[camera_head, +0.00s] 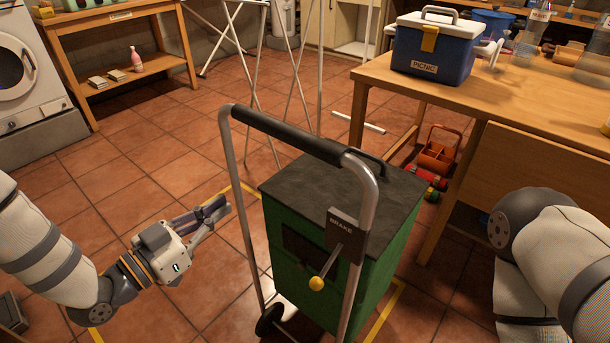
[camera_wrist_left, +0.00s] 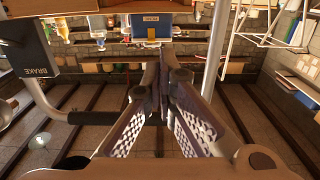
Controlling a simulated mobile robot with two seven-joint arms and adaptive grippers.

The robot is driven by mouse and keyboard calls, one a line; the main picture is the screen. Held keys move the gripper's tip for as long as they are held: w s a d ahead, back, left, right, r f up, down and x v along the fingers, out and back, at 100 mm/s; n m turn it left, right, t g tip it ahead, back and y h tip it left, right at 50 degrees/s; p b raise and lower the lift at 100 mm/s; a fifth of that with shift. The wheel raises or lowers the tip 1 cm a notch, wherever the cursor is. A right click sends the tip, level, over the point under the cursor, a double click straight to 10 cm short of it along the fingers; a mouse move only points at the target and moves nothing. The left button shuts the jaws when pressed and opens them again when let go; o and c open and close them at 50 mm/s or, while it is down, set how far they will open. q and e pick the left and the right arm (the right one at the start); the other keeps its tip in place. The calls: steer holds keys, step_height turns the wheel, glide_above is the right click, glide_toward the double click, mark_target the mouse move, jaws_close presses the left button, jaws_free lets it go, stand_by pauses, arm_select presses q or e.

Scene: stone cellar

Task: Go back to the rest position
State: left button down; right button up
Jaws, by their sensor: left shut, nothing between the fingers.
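My left gripper (camera_head: 214,209) is at the lower left in the head view, left of a green wheeled cart and apart from its metal frame. Its fingers are together with nothing between them. In the left wrist view the closed fingers of my left gripper (camera_wrist_left: 160,88) point ahead. My right arm shows at the right edge of the head view, but its gripper is out of the picture. The green cart (camera_head: 385,265) has a dark lid, a black handle bar (camera_head: 290,135) and a brake lever with a yellow knob (camera_head: 317,284).
A wooden table (camera_head: 510,95) with a blue picnic cooler (camera_head: 432,55) stands at the right. A wooden shelf unit (camera_head: 110,20) and a washing machine (camera_head: 22,75) stand at the upper left. A red tool caddy (camera_head: 437,152) is under the table. Tiled floor is clear left of the cart.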

arm_select(q)
steer(key=s+f+n+g+y+p, duration=0.2)
steer(key=s+f+n+g+y, duration=0.5)
steer(key=s+f, duration=0.9)
steer(key=s+a+g+y, duration=0.2)
steer(key=s+g, duration=0.3)
steer(key=s, duration=0.8)
steer(key=s+a+n+g+y+p, duration=0.1)
steer(key=s+a+g, duration=0.3)
steer(key=s, duration=0.8)
steer(key=shift+s+f+g+y, duration=0.35)
steer(key=shift+s+g+y, duration=0.05)
steer(key=shift+y, duration=0.1)
arm_select(e)
steer(key=shift+t, duration=0.8)
steer(key=w+r, duration=0.4)
steer(key=shift+r, duration=0.1)
arm_select(q)
steer(key=shift+w, duration=0.1)
arm_select(e)
steer(key=shift+c, duration=0.2)
